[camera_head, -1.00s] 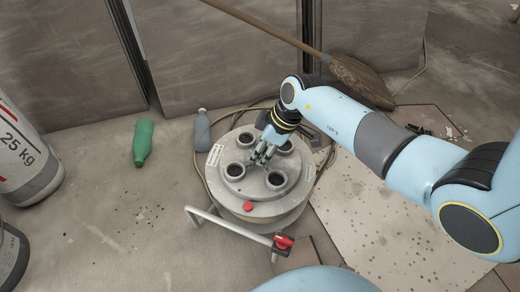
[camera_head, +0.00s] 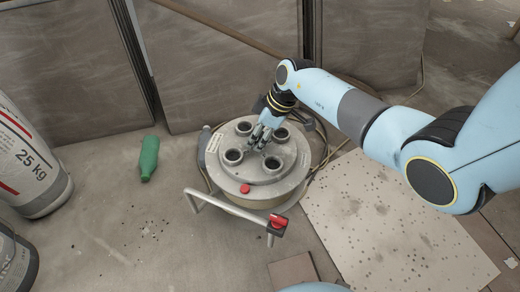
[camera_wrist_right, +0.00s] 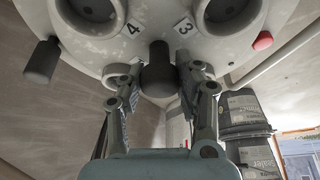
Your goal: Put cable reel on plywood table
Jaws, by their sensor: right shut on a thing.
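I cannot tell how far the reel is off the floor. No plywood table can be made out. My left gripper is not in view.
Large panels (camera_head: 230,50) lean behind.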

